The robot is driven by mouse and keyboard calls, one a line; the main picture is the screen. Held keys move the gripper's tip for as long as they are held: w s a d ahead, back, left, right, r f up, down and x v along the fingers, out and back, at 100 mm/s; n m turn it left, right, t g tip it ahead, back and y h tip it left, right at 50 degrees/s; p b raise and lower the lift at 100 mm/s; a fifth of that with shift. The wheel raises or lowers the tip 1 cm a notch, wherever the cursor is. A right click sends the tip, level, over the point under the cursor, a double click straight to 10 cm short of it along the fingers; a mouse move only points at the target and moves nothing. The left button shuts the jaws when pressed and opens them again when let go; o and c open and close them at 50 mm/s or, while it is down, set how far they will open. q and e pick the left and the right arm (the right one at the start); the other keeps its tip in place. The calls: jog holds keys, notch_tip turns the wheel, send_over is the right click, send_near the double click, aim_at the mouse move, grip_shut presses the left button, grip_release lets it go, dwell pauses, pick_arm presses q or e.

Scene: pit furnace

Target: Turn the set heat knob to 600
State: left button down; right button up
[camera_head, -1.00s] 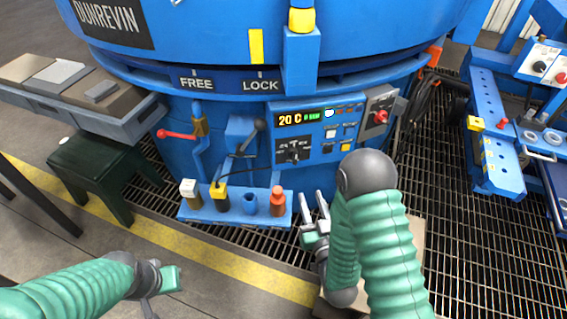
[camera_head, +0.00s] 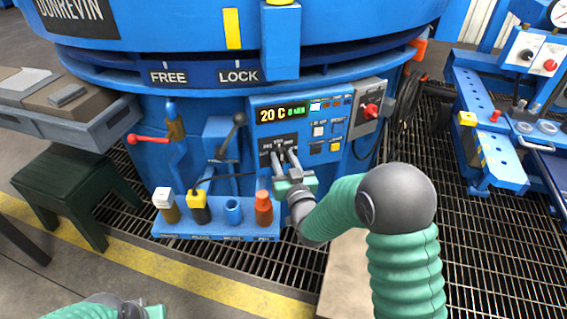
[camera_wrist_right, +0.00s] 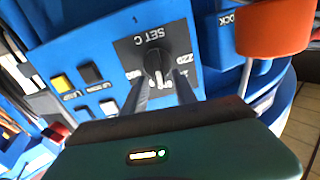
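The set heat knob (camera_wrist_right: 153,62) is a black knob on a dark dial plate marked "SET C" in the right wrist view, where the picture is turned over. In the head view the dial plate (camera_head: 270,146) is on the blue control panel, under a display (camera_head: 280,114) reading 20 C. My right gripper (camera_head: 284,154) reaches up to the dial, its fingers partly covering it. In the right wrist view its fingers (camera_wrist_right: 160,92) are spread, one on each side below the knob; contact cannot be told. My left gripper (camera_head: 150,311) is at the bottom edge, mostly cut off.
A red switch (camera_head: 371,110) is on a grey box right of the panel. A blue rack (camera_head: 172,228) below holds several coloured items, including an orange one (camera_head: 263,208) close to my right gripper. A red-handled lever (camera_head: 150,138) is at left. Floor grating lies at right.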

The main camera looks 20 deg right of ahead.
grip_shut()
dwell(0.3)
jog(key=shift+a+n, duration=0.15)
jog(key=shift+n, duration=0.25)
grip_release()
